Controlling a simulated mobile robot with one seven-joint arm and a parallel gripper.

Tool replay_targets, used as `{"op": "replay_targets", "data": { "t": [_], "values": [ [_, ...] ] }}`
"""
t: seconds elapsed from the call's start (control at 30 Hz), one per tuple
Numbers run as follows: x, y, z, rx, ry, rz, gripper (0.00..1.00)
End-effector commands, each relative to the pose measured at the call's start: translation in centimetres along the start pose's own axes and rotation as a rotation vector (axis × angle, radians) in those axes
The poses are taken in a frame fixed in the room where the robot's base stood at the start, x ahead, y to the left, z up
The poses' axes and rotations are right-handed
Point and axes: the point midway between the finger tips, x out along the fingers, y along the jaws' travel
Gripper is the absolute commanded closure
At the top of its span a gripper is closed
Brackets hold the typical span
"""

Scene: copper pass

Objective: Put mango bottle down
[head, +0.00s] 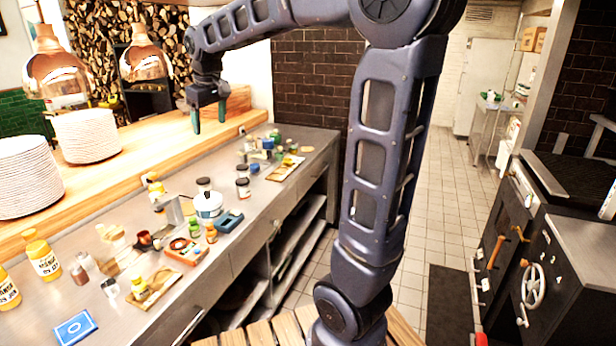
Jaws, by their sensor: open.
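My gripper (209,115) points down with its two green fingers apart and nothing between them. It hangs in front of or over the wooden ledge (175,131), toward the back of the counter; the exact height is unclear. The labels are too small to read, so I cannot tell which is the mango bottle. My gripper is apart from all three.
Stacks of white plates (28,172) stand on the ledge under copper lamps (55,70). Jars, a white tub (208,206), an orange box (186,251) and a blue card (75,328) crowd the counter. The tiled floor (424,215) at the right is largely clear beside the black oven (555,250).

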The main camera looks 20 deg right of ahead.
Motion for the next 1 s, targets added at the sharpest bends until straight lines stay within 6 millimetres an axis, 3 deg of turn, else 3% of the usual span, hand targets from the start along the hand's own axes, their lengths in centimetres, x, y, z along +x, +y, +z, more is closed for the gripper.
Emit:
{"op": "replay_targets", "data": {
  "t": [0.03,0.3,0.6,0.8,1.0],
  "values": [
    [-0.4,0.8,2.2,0.037,0.009,0.009,0.25],
    [-0.6,3.3,12.8,0.237,0.049,0.044,0.25],
    [1.3,3.3,24.1,0.458,0.097,0.081,0.25],
    [3.2,2.5,29.7,0.575,0.125,0.1,0.25],
    [4.2,1.9,31.9,0.625,0.137,0.108,0.25]
  ]
}}
